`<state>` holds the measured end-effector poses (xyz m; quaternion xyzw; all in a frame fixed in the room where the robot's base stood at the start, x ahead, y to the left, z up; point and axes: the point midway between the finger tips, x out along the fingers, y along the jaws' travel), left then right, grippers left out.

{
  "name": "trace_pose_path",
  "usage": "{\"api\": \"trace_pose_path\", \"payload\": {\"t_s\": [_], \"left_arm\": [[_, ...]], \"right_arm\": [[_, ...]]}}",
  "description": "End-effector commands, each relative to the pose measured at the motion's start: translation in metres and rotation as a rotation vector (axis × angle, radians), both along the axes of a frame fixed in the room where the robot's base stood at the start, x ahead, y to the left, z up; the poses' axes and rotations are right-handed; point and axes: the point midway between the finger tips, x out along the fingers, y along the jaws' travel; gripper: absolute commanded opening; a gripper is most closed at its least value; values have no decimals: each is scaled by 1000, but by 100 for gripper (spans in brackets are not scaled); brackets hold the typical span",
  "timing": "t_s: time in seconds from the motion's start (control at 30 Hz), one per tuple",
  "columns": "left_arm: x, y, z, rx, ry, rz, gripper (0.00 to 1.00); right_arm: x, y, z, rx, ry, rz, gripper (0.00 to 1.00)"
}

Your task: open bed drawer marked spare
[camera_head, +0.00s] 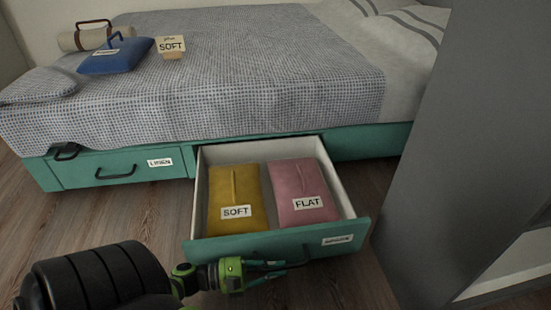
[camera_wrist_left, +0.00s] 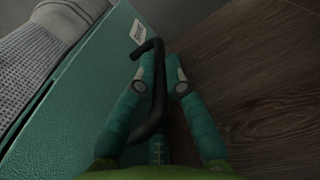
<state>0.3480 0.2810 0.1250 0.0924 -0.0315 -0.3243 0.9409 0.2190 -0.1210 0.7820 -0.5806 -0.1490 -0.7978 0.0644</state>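The bed drawer (camera_head: 200,170) is pulled well out from the teal bed base. Its front carries a small white label (camera_head: 337,240), blurred but seeming to read SPARE. A dark bar handle (camera_wrist_left: 157,85) is on its front, mostly hidden in the head view. My left gripper (camera_head: 282,268) is at the drawer front, low over the floor. In the left wrist view its two teal fingers lie on either side of the handle, drawn in close around it. My right gripper is in neither view.
Inside the drawer lie a yellow SOFT pouch (camera_head: 237,192) and a pink FLAT pouch (camera_head: 300,187). A closed LINEN drawer (camera_head: 80,165) is at left. A grey panel (camera_head: 465,150) stands close on the right. Wooden floor lies before the bed.

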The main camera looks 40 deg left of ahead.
Motion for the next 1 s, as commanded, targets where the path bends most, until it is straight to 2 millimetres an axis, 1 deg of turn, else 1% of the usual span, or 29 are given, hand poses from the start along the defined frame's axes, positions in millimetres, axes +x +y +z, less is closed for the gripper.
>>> {"api": "trace_pose_path", "payload": {"t_s": [0.03,0.07,0.1,0.4,0.5,0.57,0.67,0.8,1.0], "left_arm": [[1,1,2,-2,-5,1,20],[1,1,2,-2,-5,1,32],[1,1,2,-2,-4,1,36],[0,1,1,-1,-1,2,36],[-4,5,0,-1,1,3,36],[-10,9,0,-1,2,2,36],[-25,20,-1,0,4,4,36],[-49,40,-1,1,3,4,36],[-79,63,0,0,1,2,36]], "right_arm": [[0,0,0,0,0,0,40],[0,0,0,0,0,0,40],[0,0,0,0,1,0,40],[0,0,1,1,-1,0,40],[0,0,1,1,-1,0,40],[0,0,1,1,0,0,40],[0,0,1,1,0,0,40],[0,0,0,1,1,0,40],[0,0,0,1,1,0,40]]}}
